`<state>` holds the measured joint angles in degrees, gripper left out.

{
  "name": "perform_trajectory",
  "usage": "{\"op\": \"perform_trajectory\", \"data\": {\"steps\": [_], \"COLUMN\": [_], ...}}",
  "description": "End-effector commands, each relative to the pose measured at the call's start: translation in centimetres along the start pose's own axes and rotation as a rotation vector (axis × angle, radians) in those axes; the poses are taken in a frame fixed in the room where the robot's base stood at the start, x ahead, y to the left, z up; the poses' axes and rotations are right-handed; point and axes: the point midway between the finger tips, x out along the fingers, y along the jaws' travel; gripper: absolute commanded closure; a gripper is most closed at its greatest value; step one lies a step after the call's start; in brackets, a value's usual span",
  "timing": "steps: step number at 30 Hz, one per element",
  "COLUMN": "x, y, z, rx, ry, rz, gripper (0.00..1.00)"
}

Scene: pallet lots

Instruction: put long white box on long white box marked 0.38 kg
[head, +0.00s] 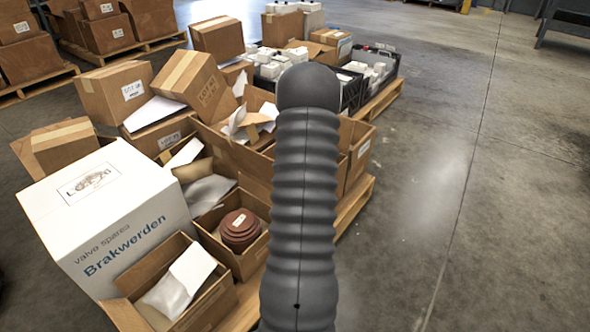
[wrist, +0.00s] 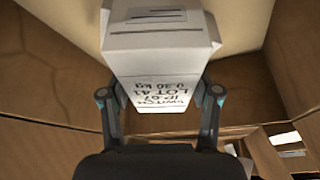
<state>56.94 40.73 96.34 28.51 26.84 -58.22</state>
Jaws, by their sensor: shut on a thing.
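A long white box (wrist: 155,60) is between the two fingers of my gripper (wrist: 160,96) in the wrist view. My gripper is shut on it, one finger on each side. Its printed face reads about "SWITCH, IP 67, LOT 41, 0.20 kg". Brown cardboard walls surround it. In the head view my dark arm hides the gripper and the held box. Several small white boxes (head: 272,70) stand in a group behind the cartons, and more are in a black crate (head: 352,97). No 0.38 kg marking is legible.
A large white Brakwerden carton (head: 108,215) stands at the front left. An open carton holds round brown discs (head: 240,228). Open and closed brown cartons (head: 115,92) crowd the pallets. The concrete floor (head: 480,200) at the right is clear.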

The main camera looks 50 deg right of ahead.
Motion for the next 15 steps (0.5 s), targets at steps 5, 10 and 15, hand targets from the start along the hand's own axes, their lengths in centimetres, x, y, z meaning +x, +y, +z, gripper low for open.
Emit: {"op": "perform_trajectory", "data": {"steps": [5,10,15], "x": [0.23,0.19,0.18], "y": [0.02,0.00,0.00], "z": [0.07,0.08,0.08], "rx": [0.000,0.000,0.000], "ry": [0.001,0.000,0.000], "rz": [0.000,0.000,0.000], "gripper": [0.94,0.13,0.13]}}
